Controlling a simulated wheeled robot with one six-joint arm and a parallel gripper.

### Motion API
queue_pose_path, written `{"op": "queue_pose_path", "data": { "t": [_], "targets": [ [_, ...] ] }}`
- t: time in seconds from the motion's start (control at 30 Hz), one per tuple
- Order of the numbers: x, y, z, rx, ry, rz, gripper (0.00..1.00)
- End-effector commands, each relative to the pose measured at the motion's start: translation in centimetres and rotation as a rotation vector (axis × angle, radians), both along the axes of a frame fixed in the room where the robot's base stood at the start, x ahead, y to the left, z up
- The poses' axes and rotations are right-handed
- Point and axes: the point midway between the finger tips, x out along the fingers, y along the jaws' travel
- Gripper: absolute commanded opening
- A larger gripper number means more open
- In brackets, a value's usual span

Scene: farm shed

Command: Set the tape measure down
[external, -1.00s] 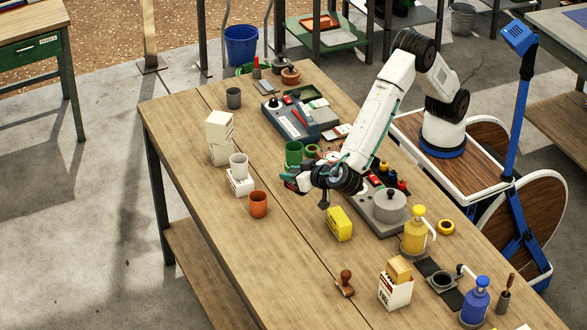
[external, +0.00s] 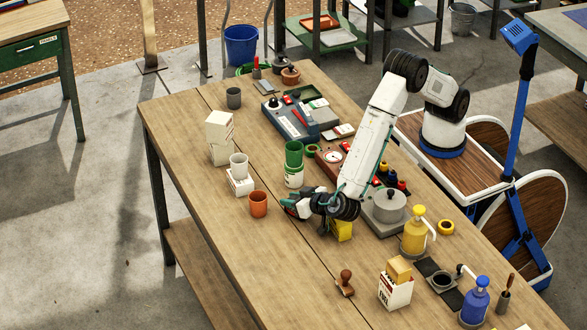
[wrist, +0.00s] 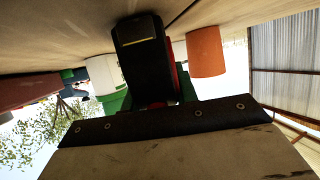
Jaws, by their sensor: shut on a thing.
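My gripper (external: 298,206) is low over the middle of the table, in front of the yellow box. It is shut on the tape measure (wrist: 143,55), a dark body with a thin yellow line and red at its side in the wrist view.
An orange cup (external: 258,204) stands close left of my gripper; it also shows in the wrist view (wrist: 205,52). The yellow box (external: 343,231) is partly hidden by my arm. Table front left is clear.

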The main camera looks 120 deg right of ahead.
Motion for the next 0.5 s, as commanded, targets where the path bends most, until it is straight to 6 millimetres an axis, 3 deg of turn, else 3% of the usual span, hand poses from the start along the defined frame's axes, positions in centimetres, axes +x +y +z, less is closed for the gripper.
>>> {"op": "queue_pose_path", "data": {
  "t": [0.07, 0.1, 0.17, 0.5],
  "targets": [
    [0.01, 0.00, -0.23, 0.000, 0.000, 0.000, 0.00],
    [0.00, 0.00, -0.24, 0.000, 0.000, 0.000, 0.37],
    [0.00, -0.01, -0.22, 0.000, 0.000, 0.000, 0.51],
    [0.01, 0.01, 0.19, 0.000, -0.001, 0.001, 0.51]
  ]
}}
